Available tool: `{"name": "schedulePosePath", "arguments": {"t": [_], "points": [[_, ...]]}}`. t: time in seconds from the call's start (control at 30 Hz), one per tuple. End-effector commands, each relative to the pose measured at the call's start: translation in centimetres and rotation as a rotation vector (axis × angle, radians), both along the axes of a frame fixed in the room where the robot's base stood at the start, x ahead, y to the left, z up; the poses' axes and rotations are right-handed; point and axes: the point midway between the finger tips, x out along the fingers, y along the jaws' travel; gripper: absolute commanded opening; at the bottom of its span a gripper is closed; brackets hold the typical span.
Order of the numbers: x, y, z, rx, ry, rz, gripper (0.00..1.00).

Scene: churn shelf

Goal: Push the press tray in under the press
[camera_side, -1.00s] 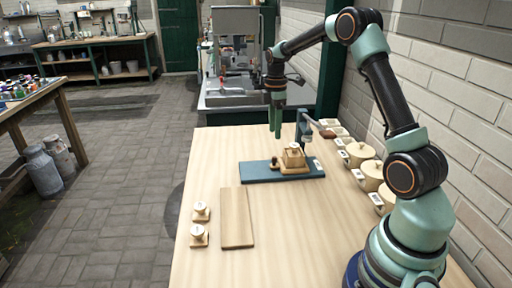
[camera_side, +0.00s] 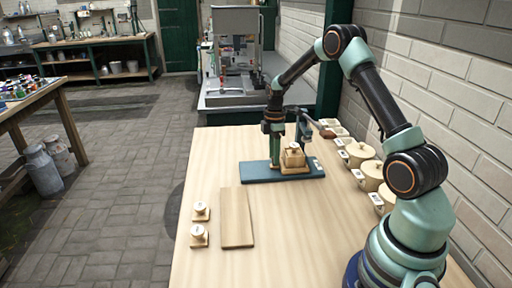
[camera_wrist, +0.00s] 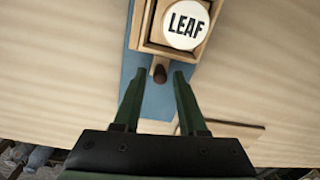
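The press tray (camera_side: 293,169) is a shallow wooden tray on the blue base (camera_side: 252,174) of the press (camera_side: 304,131). A block with a round white lid marked LEAF (camera_wrist: 186,24) sits in it. A small dark knob (camera_wrist: 159,73) sticks out of the tray's near end in the wrist view. My gripper (camera_wrist: 155,74) is open, with one green fingertip on each side of the knob and a gap showing at both. In the side view my gripper (camera_side: 274,162) is low over the base, left of the tray, and hides the knob.
A plain wooden board (camera_side: 236,217) lies at the front left. Two small pieces with white round tops (camera_side: 201,211) (camera_side: 198,235) stand beside it. Several lidded pots (camera_side: 358,153) line the wall side. The press lever (camera_side: 322,129) reaches right. The table's front middle is clear.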

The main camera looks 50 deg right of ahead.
Motion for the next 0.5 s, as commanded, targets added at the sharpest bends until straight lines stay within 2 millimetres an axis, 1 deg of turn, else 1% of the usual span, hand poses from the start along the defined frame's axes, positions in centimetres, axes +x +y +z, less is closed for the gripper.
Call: {"name": "schedulePosePath", "arguments": {"t": [0.03, 0.07, 0.1, 0.5], "points": [[0.0, 0.0, 0.02, 0.0, 0.0, 0.0, 0.18], [0.01, -0.01, 0.02, 0.0, 0.0, 0.0, 0.06], [0.0, 0.0, 0.02, 0.0, 0.0, 0.0, 0.0], [0.0, 0.0, 0.07, 0.0, 0.0, 0.0, 0.0]]}}
